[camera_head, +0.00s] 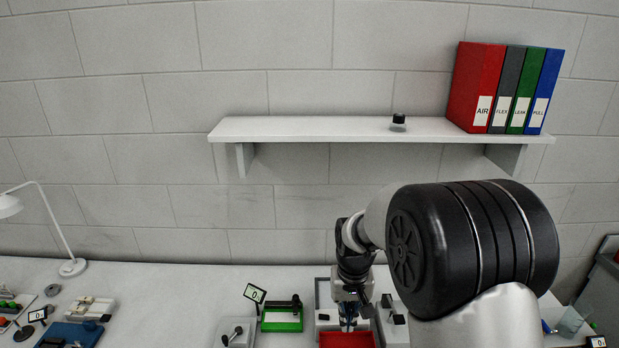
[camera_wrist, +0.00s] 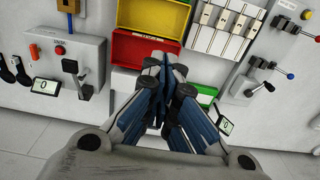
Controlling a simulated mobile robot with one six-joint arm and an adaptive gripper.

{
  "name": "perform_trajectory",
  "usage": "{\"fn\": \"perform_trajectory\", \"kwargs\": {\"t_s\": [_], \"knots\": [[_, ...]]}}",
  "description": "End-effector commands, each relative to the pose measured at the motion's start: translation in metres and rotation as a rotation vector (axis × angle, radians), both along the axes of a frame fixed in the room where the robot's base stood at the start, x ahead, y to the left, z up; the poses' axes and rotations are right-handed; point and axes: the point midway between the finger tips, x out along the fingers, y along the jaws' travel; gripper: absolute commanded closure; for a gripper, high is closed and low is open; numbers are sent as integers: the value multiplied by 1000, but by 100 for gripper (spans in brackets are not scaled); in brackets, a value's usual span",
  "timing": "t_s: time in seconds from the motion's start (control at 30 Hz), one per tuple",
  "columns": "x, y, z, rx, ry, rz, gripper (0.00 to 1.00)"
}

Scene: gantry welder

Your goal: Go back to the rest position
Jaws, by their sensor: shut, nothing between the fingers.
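My gripper (camera_wrist: 163,95) shows in the wrist view with its blue-sided fingers together and nothing between them. It hangs over the bench, in front of a red tray (camera_wrist: 140,50) and a yellow tray (camera_wrist: 160,15). In the head view my gripper (camera_head: 348,322) points down just above a red tray (camera_head: 346,340). My dark and light arm links cover much of the right side there.
A white shelf (camera_head: 300,130) on the wall holds a red binder (camera_head: 475,88), other binders and a small dark-capped jar (camera_head: 398,121). A lamp (camera_head: 50,225) stands at left. A green tray (camera_head: 282,321) and lever panels (camera_wrist: 270,80) flank my gripper. Bare bench lies at left centre.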

Motion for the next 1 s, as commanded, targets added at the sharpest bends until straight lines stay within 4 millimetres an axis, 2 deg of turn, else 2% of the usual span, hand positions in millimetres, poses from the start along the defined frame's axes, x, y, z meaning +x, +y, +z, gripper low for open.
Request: {"fn": "perform_trajectory", "kwargs": {"t_s": [0.27, 0.37, 0.53, 0.67, 0.8, 0.9, 1.0], "knots": [[-36, -14, 49, 5, -72, -1, 100], [-61, -20, 70, 6, -111, -2, 100], [-119, -33, 96, 7, -183, -4, 100], [-167, -41, 102, 5, -238, -5, 100], [-215, -48, 96, 1, -295, -6, 100], [-243, -51, 88, -2, -327, -6, 100], [-261, -52, 80, -5, -350, -7, 100]]}}
